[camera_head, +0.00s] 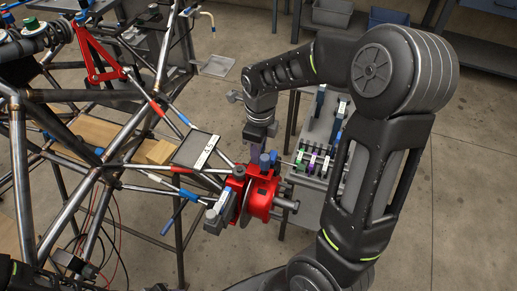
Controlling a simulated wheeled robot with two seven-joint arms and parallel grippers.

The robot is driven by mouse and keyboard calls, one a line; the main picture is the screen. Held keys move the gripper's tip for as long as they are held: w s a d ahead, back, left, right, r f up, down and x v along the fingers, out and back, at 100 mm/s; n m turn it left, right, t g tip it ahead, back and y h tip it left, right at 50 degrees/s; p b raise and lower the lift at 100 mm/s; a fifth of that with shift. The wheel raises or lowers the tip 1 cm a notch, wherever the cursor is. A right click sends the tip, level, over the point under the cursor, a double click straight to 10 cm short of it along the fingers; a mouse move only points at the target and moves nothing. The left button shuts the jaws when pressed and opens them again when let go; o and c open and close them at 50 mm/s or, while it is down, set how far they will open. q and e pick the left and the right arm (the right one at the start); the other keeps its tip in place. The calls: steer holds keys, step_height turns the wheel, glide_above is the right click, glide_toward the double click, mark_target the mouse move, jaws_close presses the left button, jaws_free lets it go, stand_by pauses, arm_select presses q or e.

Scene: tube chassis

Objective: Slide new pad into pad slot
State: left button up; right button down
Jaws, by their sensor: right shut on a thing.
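The red brake caliper (263,188) sits at the end of the chassis tubes, around a grey disc (244,204). Blue pieces (266,160) stand on its top. My right gripper (256,143) points down just above the caliper. It is shut on a small purple piece, apparently the new pad (256,152), mostly hidden by the gripper. I cannot tell whether the pad touches the caliper. The pad slot itself is too small to make out. My left gripper is not in view.
A grey cart (318,120) behind the caliper carries a rack of green, purple and dark pieces (312,160). The tube chassis (100,165) fills the left side, with a labelled plate (197,150) near the caliper. Bare floor (465,200) lies at right.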

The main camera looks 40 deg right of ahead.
steer(key=c, duration=0.9)
jaws_free()
steer(key=shift+c, duration=0.2)
step_height(320, 180, up, 8)
steer(key=shift+f, duration=0.1)
steer(key=shift+s+d, duration=0.1)
steer(key=shift+d, duration=0.05)
